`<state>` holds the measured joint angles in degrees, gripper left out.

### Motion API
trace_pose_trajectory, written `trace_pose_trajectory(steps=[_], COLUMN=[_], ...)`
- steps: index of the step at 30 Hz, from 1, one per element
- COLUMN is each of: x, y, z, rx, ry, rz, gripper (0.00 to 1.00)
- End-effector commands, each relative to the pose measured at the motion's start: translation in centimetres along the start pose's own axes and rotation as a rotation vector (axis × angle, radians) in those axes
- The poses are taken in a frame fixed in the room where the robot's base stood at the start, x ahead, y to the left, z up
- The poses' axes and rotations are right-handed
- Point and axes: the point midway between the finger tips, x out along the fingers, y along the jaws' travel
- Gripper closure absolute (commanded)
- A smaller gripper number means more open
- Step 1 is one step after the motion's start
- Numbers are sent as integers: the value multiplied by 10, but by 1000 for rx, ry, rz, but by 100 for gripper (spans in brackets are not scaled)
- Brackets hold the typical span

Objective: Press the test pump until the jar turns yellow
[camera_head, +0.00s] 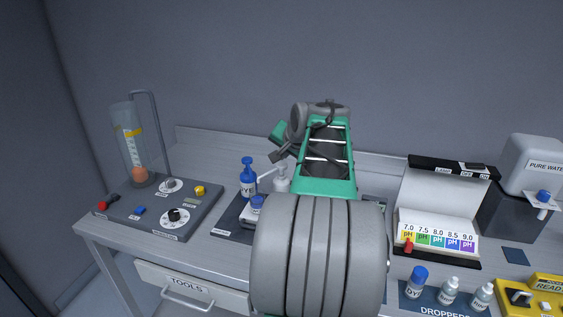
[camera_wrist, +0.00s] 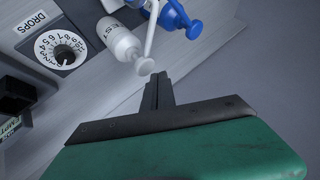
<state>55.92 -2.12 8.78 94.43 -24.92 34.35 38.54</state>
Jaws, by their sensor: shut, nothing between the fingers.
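The white test pump (camera_head: 282,184) stands behind the work surface's middle, partly hidden by my arm. In the wrist view the test pump (camera_wrist: 121,41) shows its "TEST" label and round white head. My gripper (camera_head: 275,156) is shut and empty, its tips just above the pump head. In the wrist view my gripper (camera_wrist: 157,76) is close beside that head; I cannot tell whether they touch.
A blue dye pump (camera_head: 248,180) stands left of the test pump. A drops dial (camera_wrist: 64,49) shows in the wrist view. A panel with a glass column (camera_head: 130,140) is at left. A pH chart (camera_head: 436,230) and a pure water tank (camera_head: 533,165) are at right.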

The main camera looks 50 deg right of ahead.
Motion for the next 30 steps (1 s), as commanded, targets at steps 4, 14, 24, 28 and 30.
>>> trace_pose_trajectory(steps=[4, 14, 24, 28, 30], x=[0, -15, -36, -35, -35], y=[0, -11, -26, -26, -25], z=[0, -11, -26, -26, -26], rx=[0, -1, 0, 0, 0], ry=[1, 2, 2, 2, 2], rz=[0, -1, -1, -1, -1], gripper=[100, 100, 100, 100, 100])
